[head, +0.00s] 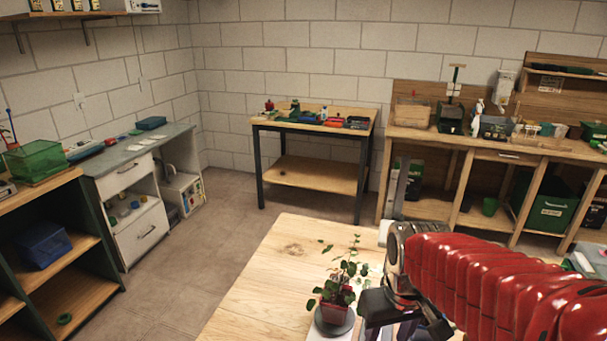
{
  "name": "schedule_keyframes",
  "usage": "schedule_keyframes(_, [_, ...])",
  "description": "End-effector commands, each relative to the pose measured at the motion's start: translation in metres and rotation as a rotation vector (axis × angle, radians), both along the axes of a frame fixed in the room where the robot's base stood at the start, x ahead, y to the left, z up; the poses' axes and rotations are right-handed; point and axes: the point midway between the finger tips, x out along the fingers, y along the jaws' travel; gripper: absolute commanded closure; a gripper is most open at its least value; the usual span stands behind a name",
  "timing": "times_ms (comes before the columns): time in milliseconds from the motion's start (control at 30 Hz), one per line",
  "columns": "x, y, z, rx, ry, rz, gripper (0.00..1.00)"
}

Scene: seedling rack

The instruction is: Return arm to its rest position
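My red-sleeved arm reaches in from the right over the wooden table (262,290). My gripper (388,325) hangs at its end, dark and pointing down, beside the right of a potted seedling. Its fingertips are cut off by the bottom edge, so I cannot tell whether it is open or shut. The seedling (345,268) has green leaves and stands upright in a small dark red pot (336,298). The pot is on a round dark grey saucer (334,324), with a white surface under it. The gripper's dark body comes close to the pot; whether they touch is unclear.
A wooden workbench (450,137) with tools and bins stands at the back right. A small table (312,128) with several items is at the back wall. A grey-topped cabinet (128,150) and shelf unit (62,280) stand at left. The table's left part is bare.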

Motion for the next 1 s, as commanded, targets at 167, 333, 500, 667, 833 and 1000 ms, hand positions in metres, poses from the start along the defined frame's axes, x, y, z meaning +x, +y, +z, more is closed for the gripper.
schedule_keyframes(167, [-0.020, 0.001, 0.016, 0.013, -0.081, -0.081, 0.57])
schedule_keyframes(333, [-0.038, 0.001, 0.029, 0.027, -0.153, -0.137, 0.57])
schedule_keyframes(500, [-0.054, 0.002, 0.041, 0.041, -0.229, -0.167, 0.57])
schedule_keyframes(667, [-0.068, 0.002, 0.054, 0.047, -0.298, -0.167, 0.57])
schedule_keyframes(833, [-0.074, 0.001, 0.068, 0.051, -0.355, -0.165, 0.57])
schedule_keyframes(1000, [-0.075, 0.001, 0.072, 0.052, -0.368, -0.163, 0.57])
